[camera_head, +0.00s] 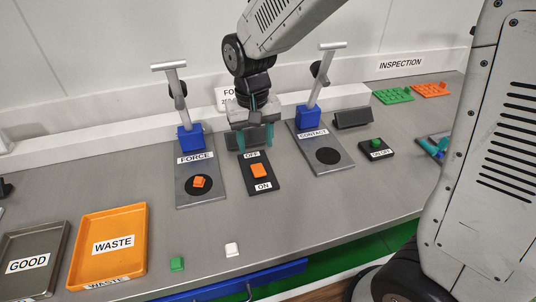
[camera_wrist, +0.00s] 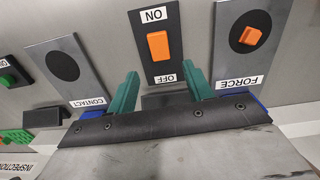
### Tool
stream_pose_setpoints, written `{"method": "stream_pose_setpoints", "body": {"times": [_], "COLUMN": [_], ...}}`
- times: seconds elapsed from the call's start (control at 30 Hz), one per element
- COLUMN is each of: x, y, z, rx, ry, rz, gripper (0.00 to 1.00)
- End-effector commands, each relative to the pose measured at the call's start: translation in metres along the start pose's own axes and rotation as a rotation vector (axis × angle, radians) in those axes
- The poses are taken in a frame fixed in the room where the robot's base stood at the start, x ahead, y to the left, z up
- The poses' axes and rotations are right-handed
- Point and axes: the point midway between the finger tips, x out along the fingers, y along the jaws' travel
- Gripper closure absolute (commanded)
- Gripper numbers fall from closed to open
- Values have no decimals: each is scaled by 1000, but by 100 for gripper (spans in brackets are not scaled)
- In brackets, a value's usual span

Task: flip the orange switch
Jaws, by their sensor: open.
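The orange switch (camera_head: 258,171) is a rocker on a black plate (camera_head: 266,188) marked OFF at the far end and ON at the near end. It also shows in the wrist view (camera_wrist: 158,46), upside down, above and between my fingers. My gripper (camera_head: 255,142) has two teal fingers and is open and empty. It is over the far, OFF end of the plate, apart from the rocker. In the wrist view the fingertips (camera_wrist: 161,88) stand on either side of the OFF label. Which way the rocker is tilted is hard to tell.
A FORCE stand (camera_head: 191,138) with an orange piece (camera_head: 199,181) on its pad is on the left. A CONTACT stand (camera_head: 308,118) is on the right. A green button (camera_head: 376,143) lies further right. GOOD (camera_head: 55,235) and WASTE (camera_head: 140,245) trays are front left.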

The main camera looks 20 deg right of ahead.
Motion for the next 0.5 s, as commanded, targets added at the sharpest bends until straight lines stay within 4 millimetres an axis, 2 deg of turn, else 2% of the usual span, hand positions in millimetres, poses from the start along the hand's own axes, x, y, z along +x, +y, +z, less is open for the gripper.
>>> {"method": "stream_pose_setpoints", "body": {"times": [0.03, 0.17, 0.5], "x": [-4, 7, 59], "y": [-1, -1, 1], "z": [-7, -7, -8], "rx": [25, 46, 47], "ry": [31, 34, 33], "rz": [-11, -13, -13], "gripper": [49, 49, 49]}}
